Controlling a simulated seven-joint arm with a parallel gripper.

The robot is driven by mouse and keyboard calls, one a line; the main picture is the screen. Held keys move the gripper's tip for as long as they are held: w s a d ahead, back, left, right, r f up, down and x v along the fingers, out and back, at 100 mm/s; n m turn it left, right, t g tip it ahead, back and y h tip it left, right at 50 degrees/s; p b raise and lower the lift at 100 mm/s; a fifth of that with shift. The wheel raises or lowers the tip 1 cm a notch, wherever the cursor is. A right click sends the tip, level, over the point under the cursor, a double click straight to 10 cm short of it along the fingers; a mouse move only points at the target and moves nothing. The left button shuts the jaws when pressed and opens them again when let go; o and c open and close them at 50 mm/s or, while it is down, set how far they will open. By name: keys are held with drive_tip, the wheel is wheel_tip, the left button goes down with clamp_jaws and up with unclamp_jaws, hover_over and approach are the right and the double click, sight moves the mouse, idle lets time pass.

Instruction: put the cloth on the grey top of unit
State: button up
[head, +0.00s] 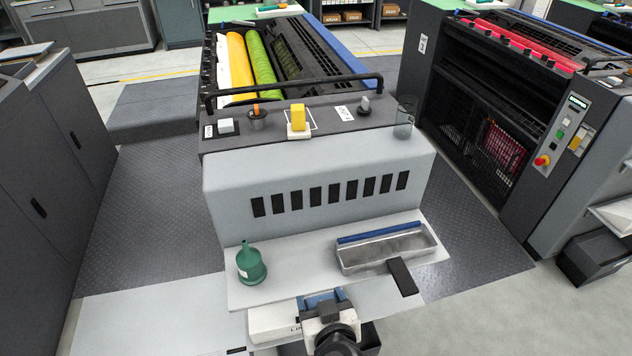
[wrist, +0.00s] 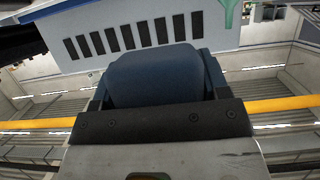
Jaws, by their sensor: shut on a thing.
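A blue folded cloth (wrist: 155,78) is between my gripper's fingers in the wrist view and fills the space between them. My gripper (head: 322,300) is shut on it. In the head view it is low at the front, by the front edge of the unit's pale lower shelf, and only a little blue shows at its tip. The dark grey top of the unit (head: 265,138) lies farther back, above the pale slotted front (head: 230,180). A white outlined square is marked on it, with a yellow object (head: 298,117) at that mark.
A black rail runs behind. The shelf holds a green funnel-like vessel (head: 250,265) and a metal tray (head: 385,252).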

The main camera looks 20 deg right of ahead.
drive_tip(key=shift+w+r, duration=0.1)
drive_tip(key=shift+r, duration=0.05)
drive_tip(key=w+d+r, duration=0.3)
drive_tip(key=w+r, duration=0.4)
drive_tip(key=w+d+r, duration=0.3)
drive_tip(key=w+r, duration=0.4)
drive_tip(key=w, duration=0.1)
drive_tip(key=w+d+r, duration=0.2)
drive_tip(key=w+d, duration=0.5)
drive_tip(key=d, duration=0.5)
drive_tip(key=shift+d, duration=0.4)
idle(0.5)
drive_tip(key=shift+w, duration=0.1)
drive_tip(key=shift+w, duration=0.1)
hover_over(362, 141)
drive_tip(key=shift+f, duration=0.8)
